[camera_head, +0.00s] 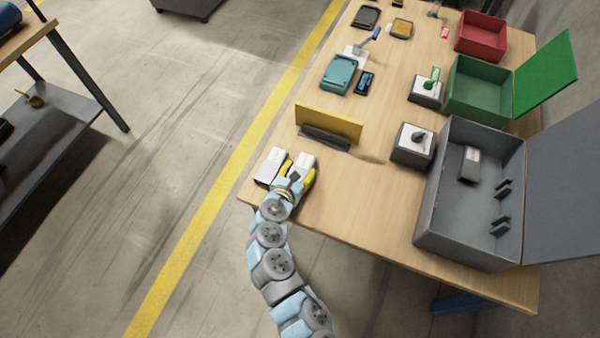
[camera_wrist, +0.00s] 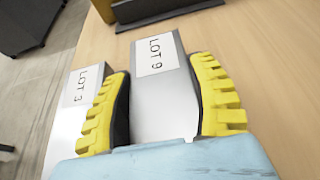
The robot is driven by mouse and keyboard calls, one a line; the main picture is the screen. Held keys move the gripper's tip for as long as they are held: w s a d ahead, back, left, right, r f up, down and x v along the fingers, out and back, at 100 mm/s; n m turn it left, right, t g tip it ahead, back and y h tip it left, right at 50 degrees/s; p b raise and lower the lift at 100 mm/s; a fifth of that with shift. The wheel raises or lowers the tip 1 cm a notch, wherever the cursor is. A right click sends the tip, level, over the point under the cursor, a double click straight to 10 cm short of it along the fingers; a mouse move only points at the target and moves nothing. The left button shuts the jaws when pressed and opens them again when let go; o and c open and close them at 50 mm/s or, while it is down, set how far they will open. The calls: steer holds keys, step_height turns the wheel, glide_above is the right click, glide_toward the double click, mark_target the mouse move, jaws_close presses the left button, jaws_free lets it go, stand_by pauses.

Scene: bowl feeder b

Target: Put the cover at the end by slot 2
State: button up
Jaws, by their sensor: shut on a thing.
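My gripper (camera_head: 297,172) is at the near left corner of the wooden table. In the wrist view its yellow-ribbed fingers (camera_wrist: 161,66) are shut on the sides of a pale grey block labelled LOT 9 (camera_wrist: 160,105). This block also shows in the head view (camera_head: 303,160). A similar block labelled LOT 3 (camera_wrist: 82,90) lies just left of the left finger; it also shows in the head view (camera_head: 269,162). I cannot tell which thing is the cover, and no slot 2 marking is readable.
A yellow upright panel (camera_head: 329,120) with a dark bar (camera_head: 325,138) stands just beyond the blocks. Right are a grey open-lidded box (camera_head: 455,220), a green box (camera_head: 478,105) and a red box (camera_head: 482,45). A white-topped fixture (camera_head: 413,143) stands left of the grey box. Bare table lies between.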

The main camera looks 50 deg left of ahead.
steer(key=shift+f, duration=0.25)
steer(key=shift+f, duration=0.1)
steer(key=o, duration=1.2)
steer(key=shift+r, duration=0.2)
steer(key=shift+s+d+r, duration=0.1)
steer(key=shift+s+r, duration=0.05)
steer(key=shift+s, duration=0.1)
steer(key=p+v, duration=0.3)
steer(key=v, duration=0.8)
steer(key=shift+s+d, duration=0.15)
steer(key=shift+c, duration=0.9)
